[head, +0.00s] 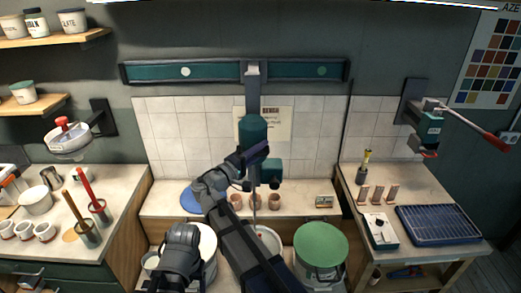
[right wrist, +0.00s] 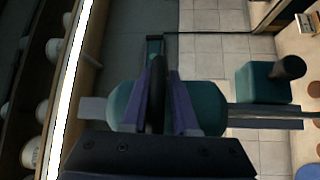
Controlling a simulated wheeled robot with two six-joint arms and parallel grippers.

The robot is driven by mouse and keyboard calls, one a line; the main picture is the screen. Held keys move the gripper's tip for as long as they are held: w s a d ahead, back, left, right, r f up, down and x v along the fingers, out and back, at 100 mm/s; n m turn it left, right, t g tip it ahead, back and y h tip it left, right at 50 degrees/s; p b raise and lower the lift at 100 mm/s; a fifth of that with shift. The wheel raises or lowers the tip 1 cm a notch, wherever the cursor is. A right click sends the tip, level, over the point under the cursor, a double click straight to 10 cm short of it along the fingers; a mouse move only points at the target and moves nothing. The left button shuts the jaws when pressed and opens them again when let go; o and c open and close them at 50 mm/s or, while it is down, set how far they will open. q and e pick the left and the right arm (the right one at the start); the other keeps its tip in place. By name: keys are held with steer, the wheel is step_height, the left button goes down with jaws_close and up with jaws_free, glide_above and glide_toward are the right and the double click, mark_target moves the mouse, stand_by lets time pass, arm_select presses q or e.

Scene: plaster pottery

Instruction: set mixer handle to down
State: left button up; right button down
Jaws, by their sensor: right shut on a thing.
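The mixer (head: 253,131) is a teal body on a grey upright post, hung from a teal wall rail in the middle of the head view. A thin shaft runs down from it to a white bucket. My right gripper (head: 262,152) is at the mixer's front, just below the upper teal body. In the right wrist view, its purple fingers (right wrist: 162,105) are shut on the black mixer handle (right wrist: 157,90), with the teal mixer body (right wrist: 207,106) behind. The gripper hides most of the handle in the head view. My left gripper is not visible.
A green-lidded bucket (head: 320,250) stands right of the mixer's bucket (head: 268,243). Small clay cups (head: 274,201) and a blue disc (head: 192,198) lie on the back counter. A red-handled lever press (head: 430,128) is on the right wall. A teal box (right wrist: 262,84) with a black knob is beside the mixer body.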

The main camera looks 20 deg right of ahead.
steer(key=shift+r, duration=0.1)
step_height(320, 180, down, 19)
steer(key=b, duration=1.9)
steer(key=shift+f+b, duration=0.2)
steer(key=shift+b, duration=0.1)
steer(key=shift+s, duration=0.15)
steer(key=c, duration=0.8)
jaws_free()
steer(key=shift+a, duration=0.15)
